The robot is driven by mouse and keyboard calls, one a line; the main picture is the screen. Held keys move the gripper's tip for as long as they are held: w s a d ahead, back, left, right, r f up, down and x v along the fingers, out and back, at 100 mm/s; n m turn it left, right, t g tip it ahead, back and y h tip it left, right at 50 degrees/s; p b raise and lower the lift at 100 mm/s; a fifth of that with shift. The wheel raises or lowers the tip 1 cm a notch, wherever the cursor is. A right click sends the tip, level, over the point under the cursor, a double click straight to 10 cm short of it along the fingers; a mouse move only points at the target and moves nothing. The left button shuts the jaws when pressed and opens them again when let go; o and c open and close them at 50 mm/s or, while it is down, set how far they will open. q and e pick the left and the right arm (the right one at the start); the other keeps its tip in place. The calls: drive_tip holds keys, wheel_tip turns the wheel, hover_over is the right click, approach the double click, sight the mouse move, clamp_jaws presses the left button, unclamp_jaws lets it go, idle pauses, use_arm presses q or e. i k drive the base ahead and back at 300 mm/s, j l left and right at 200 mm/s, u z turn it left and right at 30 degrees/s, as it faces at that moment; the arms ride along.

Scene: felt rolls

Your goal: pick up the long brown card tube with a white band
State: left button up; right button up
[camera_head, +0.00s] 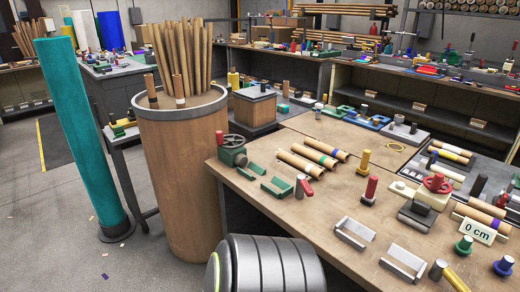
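Several long brown card tubes (184,50) stand upright in a bundle in a tall brown drum (180,150) with a grey rim. Two shorter-standing brown tubes rise at the front of the drum: one at the left (151,88) and one nearer the middle (178,88). The middle one seems to carry a pale band low down, near the rim; it is too small to be sure. The lower parts of all these tubes are hidden inside the drum. Neither of my grippers is in view.
A tall teal roll (82,135) leans left of the drum. A workbench (320,215) on the right holds banded tubes (312,160), a green vice (232,150), grey brackets (355,233) and small pegs. A dark ribbed rounded body fills the bottom centre. The floor (60,230) at left is mostly clear.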

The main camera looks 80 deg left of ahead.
sight(310, 170)
drive_tip(key=u, duration=1.9)
